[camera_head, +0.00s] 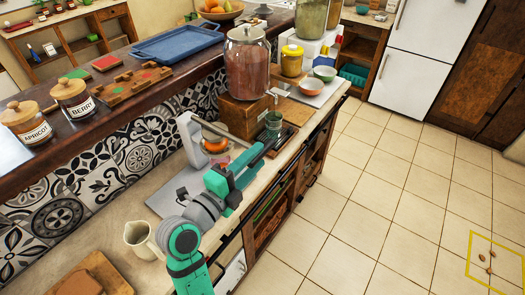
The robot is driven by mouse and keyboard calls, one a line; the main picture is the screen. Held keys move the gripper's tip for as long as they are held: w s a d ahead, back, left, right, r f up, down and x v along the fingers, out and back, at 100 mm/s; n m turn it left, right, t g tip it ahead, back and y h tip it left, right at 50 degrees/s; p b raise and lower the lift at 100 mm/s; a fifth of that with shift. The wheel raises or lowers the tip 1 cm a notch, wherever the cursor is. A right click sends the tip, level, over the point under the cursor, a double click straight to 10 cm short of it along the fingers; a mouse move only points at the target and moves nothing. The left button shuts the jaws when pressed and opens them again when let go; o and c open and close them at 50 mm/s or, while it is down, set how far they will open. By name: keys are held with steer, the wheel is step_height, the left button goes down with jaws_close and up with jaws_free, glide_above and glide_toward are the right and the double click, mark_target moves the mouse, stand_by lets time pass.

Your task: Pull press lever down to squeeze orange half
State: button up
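A light grey press (189,139) stands on the counter against the tiled wall, with a curved upright and a flat pale base. A pale bar that may be its lever (213,129) reaches from the upright toward my arm. My gripper (268,143) is dark and small at the far end of the arm, to the right of the press. Whether its fingers are open or touch anything is not clear.
A green cup (273,120) stands just beyond my gripper. A large jar dispenser (247,65) on a wooden box is behind it. A cream pitcher (143,239) and a wooden board (92,275) are at the near left.

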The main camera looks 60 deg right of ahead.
steer(key=a, duration=0.6)
steer(key=shift+w, duration=0.35)
stand_by(0.6)
